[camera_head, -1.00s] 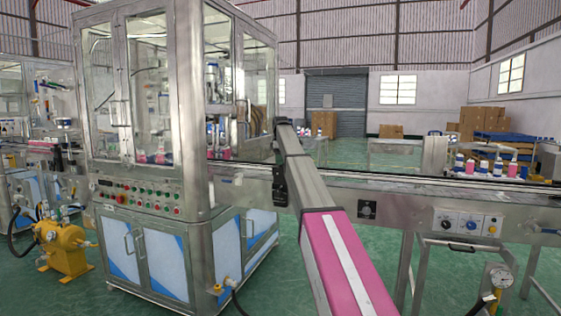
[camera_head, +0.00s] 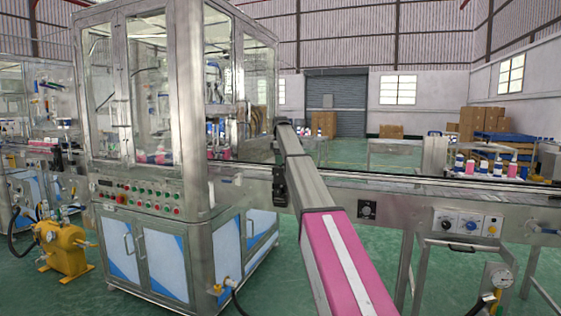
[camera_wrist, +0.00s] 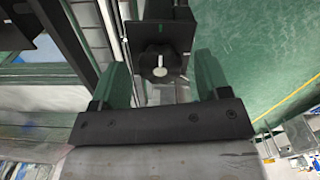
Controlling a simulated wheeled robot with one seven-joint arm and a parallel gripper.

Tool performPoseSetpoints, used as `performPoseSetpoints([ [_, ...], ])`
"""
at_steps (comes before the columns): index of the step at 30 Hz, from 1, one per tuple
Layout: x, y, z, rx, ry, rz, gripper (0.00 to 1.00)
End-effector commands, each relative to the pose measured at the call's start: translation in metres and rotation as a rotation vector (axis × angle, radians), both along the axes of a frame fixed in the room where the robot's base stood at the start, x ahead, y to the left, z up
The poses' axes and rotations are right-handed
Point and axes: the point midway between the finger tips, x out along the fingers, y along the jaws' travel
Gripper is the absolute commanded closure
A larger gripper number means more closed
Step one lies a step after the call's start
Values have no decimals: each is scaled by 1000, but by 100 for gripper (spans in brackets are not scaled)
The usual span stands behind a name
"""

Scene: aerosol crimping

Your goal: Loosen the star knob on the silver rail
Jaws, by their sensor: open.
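In the wrist view a dark star knob (camera_wrist: 160,62) with a pale centre sits on a black bracket (camera_wrist: 160,30) mounted at a silver rail. My gripper (camera_wrist: 160,76) is open. Its two greenish fingers stand one on each side of the knob, with a gap visible on both sides. The knob appears between the fingers and a little beyond their tips; depth is hard to judge. In the head view my arm reaches toward the conveyor and its far end hides the gripper tips.
A glass-walled machine cabinet (camera_head: 150,110) stands left of my arm. The silver conveyor (camera_head: 420,192) runs right with a control box (camera_head: 467,223). A yellow pump (camera_head: 62,247) is on the floor at left. Green floor is open at right in the wrist view.

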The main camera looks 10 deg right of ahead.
Motion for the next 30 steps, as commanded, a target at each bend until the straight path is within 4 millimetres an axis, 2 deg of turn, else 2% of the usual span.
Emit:
performPoseSetpoints([
  [8,1,0,22,0,-1,0,30],
  [21,1,0,98,0,-1,0,30],
  [24,1,0,106,0,0,0,30],
  [30,0,0,108,0,0,0,30],
])
